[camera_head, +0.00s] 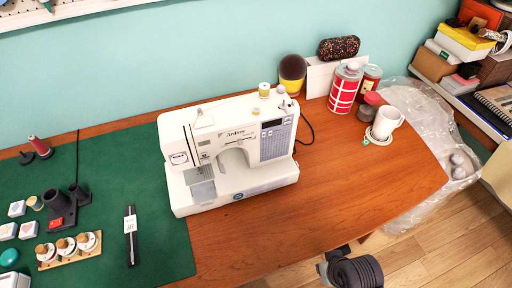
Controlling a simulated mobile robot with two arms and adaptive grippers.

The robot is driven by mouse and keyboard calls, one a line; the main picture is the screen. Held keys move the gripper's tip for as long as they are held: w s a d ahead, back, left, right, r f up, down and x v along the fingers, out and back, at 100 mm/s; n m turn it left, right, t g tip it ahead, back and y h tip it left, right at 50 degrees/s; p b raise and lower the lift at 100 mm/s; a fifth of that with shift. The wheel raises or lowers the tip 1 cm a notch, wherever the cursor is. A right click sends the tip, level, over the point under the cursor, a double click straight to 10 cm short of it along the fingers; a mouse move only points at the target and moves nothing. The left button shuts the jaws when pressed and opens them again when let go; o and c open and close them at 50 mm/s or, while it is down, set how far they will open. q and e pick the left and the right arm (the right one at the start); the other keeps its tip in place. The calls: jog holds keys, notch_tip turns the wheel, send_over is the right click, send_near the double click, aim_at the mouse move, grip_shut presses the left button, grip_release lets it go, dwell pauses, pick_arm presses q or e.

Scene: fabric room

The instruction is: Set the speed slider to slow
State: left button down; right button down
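The white sewing machine (231,152) stands on the wooden table, partly over the green mat, in the head view. Its front has a printed grey panel (276,139) on the right and a round dark-lettered label on the left. Small marks and controls show on the front, but they are too small to tell which is the speed slider or how it is set.
A green mat (150,200) holds spools, stamps and a black pen-like tool. A dark ridged object (357,272) is below the table's front edge. Bare wood lies right of the machine.

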notch_tip(320, 180, up, 5)
jog(key=w+a+r+t+y, duration=0.1)
jog(key=w+a, duration=0.1)
jog(key=w+a+r+m+t+y, duration=0.1)
jog(key=a, duration=0.2)
jog(key=w+a+r+m+t+y, duration=0.1)
jog(key=w+a+y, duration=0.1)
jog(key=shift+w+a+r+t, duration=0.3)
jog(key=shift+r, duration=0.1)
jog(key=w+a+r+m+t+y, duration=0.3)
jog(key=w+a+r+m, duration=0.1)
jog(key=w+r, duration=0.1)
jog(key=m+t+y, duration=0.2)
jog(key=m+t, duration=0.3)
jog(key=m, duration=0.2)
send_near(231, 143)
jog(key=d, duration=0.5)
jog(key=p+x, duration=0.2)
jog(key=x, duration=0.6)
jog(key=shift+w+a+r, duration=0.1)
jog(key=shift+w+a, duration=0.05)
jog(key=shift+a, duration=0.15)
jog(key=a, duration=0.1)
jog(key=s+a+p, duration=0.1)
jog(key=a, duration=0.1)
jog(key=shift+s+a, duration=0.15)
jog(key=shift+a, duration=0.2)
